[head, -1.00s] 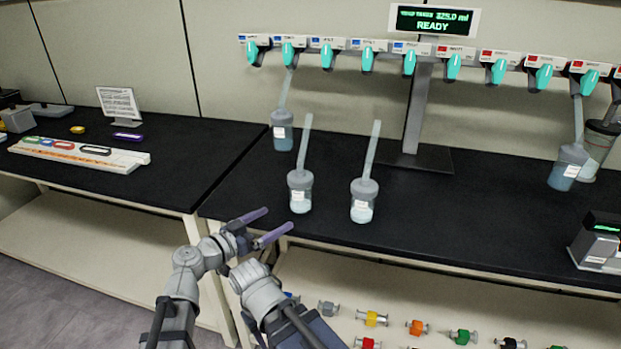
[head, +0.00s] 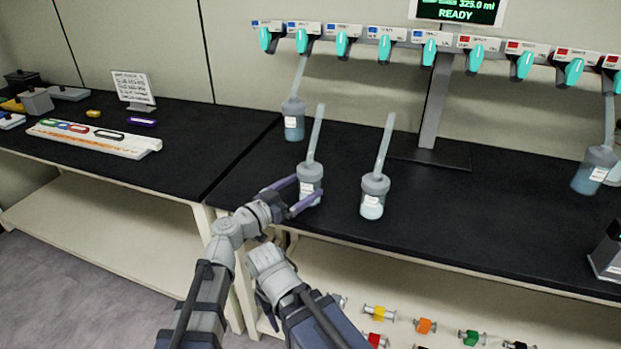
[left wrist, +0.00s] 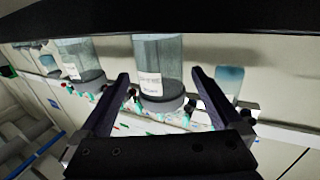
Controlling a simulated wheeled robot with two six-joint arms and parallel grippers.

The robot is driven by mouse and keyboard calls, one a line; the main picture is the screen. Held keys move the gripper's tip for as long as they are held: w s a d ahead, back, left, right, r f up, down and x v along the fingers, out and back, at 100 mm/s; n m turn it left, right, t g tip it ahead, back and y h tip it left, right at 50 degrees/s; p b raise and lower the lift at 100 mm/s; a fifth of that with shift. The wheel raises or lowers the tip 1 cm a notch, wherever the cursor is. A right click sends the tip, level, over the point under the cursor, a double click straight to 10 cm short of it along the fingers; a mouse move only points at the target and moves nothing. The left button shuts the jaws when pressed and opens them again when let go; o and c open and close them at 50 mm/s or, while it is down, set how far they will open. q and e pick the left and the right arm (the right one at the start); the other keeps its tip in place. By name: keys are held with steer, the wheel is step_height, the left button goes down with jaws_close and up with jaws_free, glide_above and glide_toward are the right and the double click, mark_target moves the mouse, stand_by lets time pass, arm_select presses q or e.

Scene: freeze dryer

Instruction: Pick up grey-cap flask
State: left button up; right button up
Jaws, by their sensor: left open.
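A clear flask with a grey cap and a slanted grey tube (head: 310,172) stands upright near the front edge of the black bench. It has a white label and pale contents. A similar grey-capped flask (head: 374,197) stands to its right. My left gripper (head: 308,190) is open, with its purple fingers around the left flask's body. In the left wrist view, a labelled flask (left wrist: 158,65) shows between the two open fingers (left wrist: 160,88), with a gap on each side. I cannot tell whether either finger touches it. My right gripper is not in view.
Two more grey-capped flasks, one at left (head: 293,120) and one at right (head: 594,170), hang under the teal-valve manifold (head: 385,40). A grey stand (head: 430,155) rises behind. Coloured fittings (head: 425,326) lie on the shelf below.

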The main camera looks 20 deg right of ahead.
arm_select(q)
steer(key=x, duration=0.4)
steer(key=shift+c, duration=0.2)
jaws_close()
stand_by(0.5)
